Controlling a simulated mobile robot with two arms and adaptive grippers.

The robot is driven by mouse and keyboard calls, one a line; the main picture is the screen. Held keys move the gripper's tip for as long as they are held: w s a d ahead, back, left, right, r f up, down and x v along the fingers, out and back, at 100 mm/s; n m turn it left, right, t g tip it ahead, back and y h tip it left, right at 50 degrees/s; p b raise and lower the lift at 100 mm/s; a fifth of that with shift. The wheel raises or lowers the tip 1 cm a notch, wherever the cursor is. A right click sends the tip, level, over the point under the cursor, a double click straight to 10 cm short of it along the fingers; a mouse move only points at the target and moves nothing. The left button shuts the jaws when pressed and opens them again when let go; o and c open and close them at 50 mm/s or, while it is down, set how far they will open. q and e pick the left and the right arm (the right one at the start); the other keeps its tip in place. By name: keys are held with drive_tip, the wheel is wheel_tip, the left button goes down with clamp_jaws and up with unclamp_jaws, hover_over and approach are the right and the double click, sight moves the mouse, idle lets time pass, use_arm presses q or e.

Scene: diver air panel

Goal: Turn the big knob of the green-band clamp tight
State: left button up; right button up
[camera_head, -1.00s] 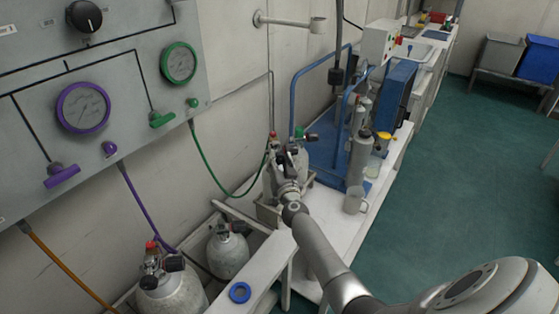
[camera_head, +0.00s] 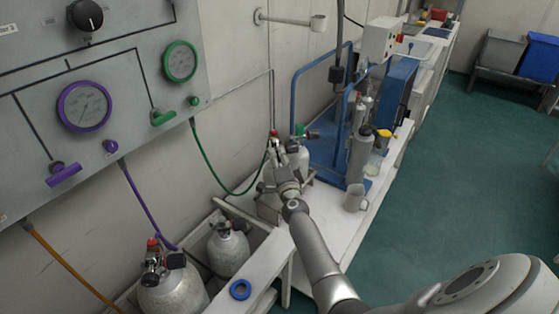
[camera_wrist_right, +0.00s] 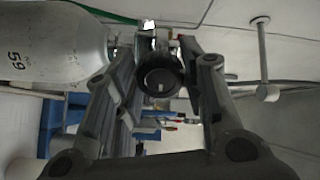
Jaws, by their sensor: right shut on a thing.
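My right gripper (camera_head: 277,168) reaches to the grey cylinder (camera_head: 268,203) at the end of the green hose (camera_head: 209,167). In the right wrist view its two fingers (camera_wrist_right: 160,88) are shut on a round black knob (camera_wrist_right: 159,74) with a light mark on its face. The knob sits beside the neck of a grey cylinder (camera_wrist_right: 52,45) marked 59, which looks sideways in that view. A red-topped fitting (camera_head: 274,136) shows above the gripper. My gripper hides much of the clamp, and I cannot make out a green band on it. My left gripper is not in view.
A wall panel (camera_head: 130,45) with a purple gauge (camera_head: 84,106) and a green gauge (camera_head: 179,61) is at left. Other cylinders (camera_head: 172,291) stand below it. A blue ring (camera_head: 240,290) lies on the white ledge.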

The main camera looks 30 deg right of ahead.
drive_tip(key=m, duration=0.4)
drive_tip(key=shift+m, duration=0.4)
drive_tip(key=m+b, duration=0.1)
drive_tip(key=m, duration=0.3)
drive_tip(key=shift+s+d+f+m+p, duration=0.1)
drive_tip(key=shift+m+p, duration=1.05)
drive_tip(key=shift+m, duration=5.8)
drive_tip(key=shift+s+d+m+p, duration=0.1)
drive_tip(key=shift+m+p, duration=1.05)
drive_tip(key=shift+m, duration=5.8)
